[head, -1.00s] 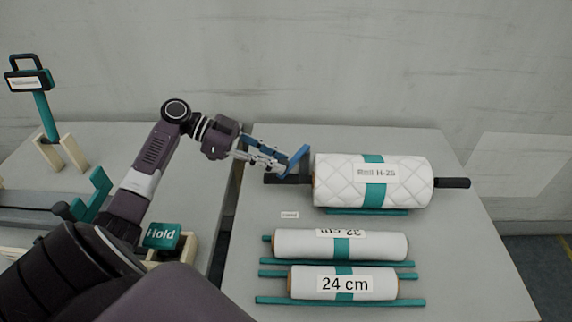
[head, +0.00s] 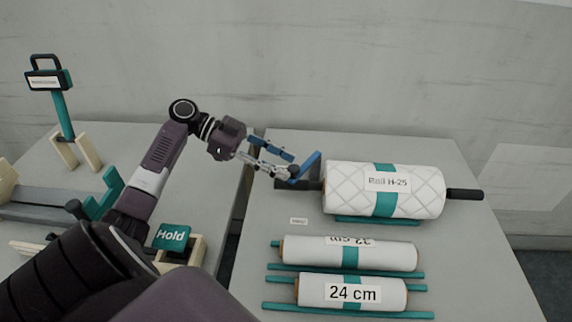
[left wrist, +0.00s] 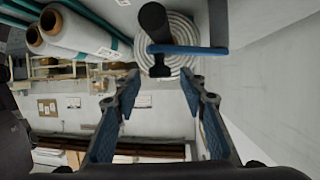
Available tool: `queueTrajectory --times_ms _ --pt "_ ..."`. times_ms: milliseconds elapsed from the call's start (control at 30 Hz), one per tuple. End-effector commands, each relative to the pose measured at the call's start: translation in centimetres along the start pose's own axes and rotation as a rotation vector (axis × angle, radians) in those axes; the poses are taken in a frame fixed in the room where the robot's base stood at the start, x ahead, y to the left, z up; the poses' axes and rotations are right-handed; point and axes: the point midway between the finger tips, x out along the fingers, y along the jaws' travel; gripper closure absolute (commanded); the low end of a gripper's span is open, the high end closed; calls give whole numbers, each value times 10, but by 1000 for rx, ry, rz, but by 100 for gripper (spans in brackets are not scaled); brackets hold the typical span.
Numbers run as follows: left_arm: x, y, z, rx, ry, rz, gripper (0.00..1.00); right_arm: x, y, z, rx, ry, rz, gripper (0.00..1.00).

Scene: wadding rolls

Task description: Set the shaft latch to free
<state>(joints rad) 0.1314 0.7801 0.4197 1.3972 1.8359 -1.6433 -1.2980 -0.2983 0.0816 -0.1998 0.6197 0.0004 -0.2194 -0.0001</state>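The quilted roll marked H-25 (head: 412,193) lies on the right table on a dark shaft (head: 465,194). At its left end a blue latch lever (head: 306,167) slants up to the right. In the left wrist view the blue lever (left wrist: 205,50) lies across, beside the dark shaft end (left wrist: 154,22). My left gripper (head: 288,165) is by the lever, just left of it. Its two fingers (left wrist: 160,88) are spread, and nothing shows held between them. Whether a fingertip touches the lever I cannot tell. My right gripper is not in view.
Two smaller white rolls, marked 32 cm (head: 385,254) and 24 cm (head: 375,292), lie in front on teal rails. A small label (head: 299,221) lies on the table. A teal Hold block (head: 172,237) sits in a wooden tray on the left table. A gap separates the tables.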

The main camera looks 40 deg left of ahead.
Motion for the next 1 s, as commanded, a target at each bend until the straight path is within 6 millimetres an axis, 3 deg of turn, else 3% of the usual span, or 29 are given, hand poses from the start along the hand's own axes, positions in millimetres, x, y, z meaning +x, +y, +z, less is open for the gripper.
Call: queueTrajectory --times_ms 300,500,900,1000 --pt "-68 -1 0 -1 -1 -3 61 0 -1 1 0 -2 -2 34" --pt "-96 -1 0 0 0 -3 61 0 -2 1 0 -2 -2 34" --pt "-105 0 0 1 0 -1 61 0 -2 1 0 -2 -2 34" --pt "-106 0 -3 1 0 -1 72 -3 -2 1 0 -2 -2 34"
